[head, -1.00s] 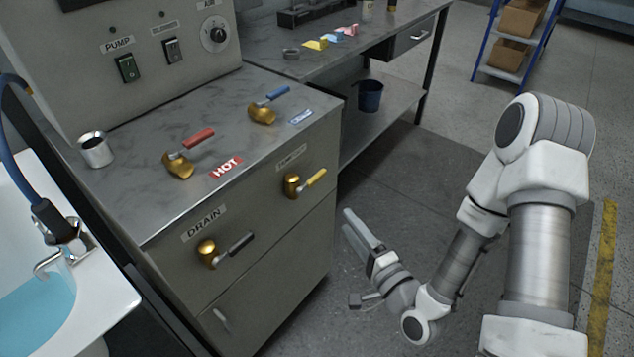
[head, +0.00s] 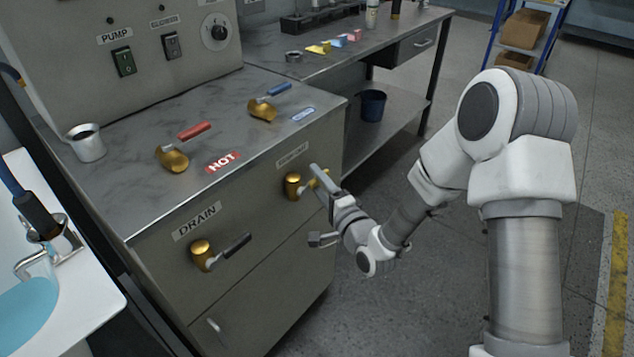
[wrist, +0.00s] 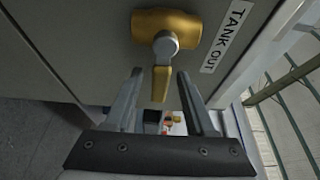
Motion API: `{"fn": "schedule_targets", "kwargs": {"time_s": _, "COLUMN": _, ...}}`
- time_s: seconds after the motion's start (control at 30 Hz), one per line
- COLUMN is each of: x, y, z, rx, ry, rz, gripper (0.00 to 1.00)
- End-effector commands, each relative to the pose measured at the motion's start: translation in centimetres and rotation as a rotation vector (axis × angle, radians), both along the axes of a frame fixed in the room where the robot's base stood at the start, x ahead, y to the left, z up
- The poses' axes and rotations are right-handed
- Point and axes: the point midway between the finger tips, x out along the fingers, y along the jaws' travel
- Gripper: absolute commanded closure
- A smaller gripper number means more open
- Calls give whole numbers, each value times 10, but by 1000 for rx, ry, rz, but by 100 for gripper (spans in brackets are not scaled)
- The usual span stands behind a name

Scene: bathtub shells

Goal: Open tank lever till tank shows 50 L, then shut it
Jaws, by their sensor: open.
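The tank valve is a brass body (head: 293,186) with a yellow lever on the cabinet front, under a small label. In the wrist view the brass body (wrist: 165,28) sits beside a label reading TANK OUT (wrist: 228,35). Its lever (wrist: 160,83) points toward my gripper. My gripper (wrist: 160,74) is open, with one finger on each side of the lever's end and visible gaps. In the head view my gripper (head: 320,178) is at the lever and covers most of it. No tank volume readout is visible.
The drain valve (head: 203,254) with a black lever is lower left on the same front. Red (head: 194,131) and blue (head: 273,90) levers stand on the cabinet top near a metal cup (head: 86,143). A tub (head: 70,310) is at left. The floor to the right is open.

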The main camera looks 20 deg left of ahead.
Motion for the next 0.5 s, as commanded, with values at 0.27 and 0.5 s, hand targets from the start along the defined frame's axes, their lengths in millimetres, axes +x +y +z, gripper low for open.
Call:
{"fn": "schedule_targets", "kwargs": {"time_s": 0.27, "x": 5, "y": 5, "z": 0, "rx": -1, "ry": 1, "rz": -1, "gripper": 45}}
{"fn": "schedule_targets", "kwargs": {"time_s": 0.5, "x": 5, "y": 5, "z": 0, "rx": 0, "ry": 0, "rz": -1, "gripper": 67}}
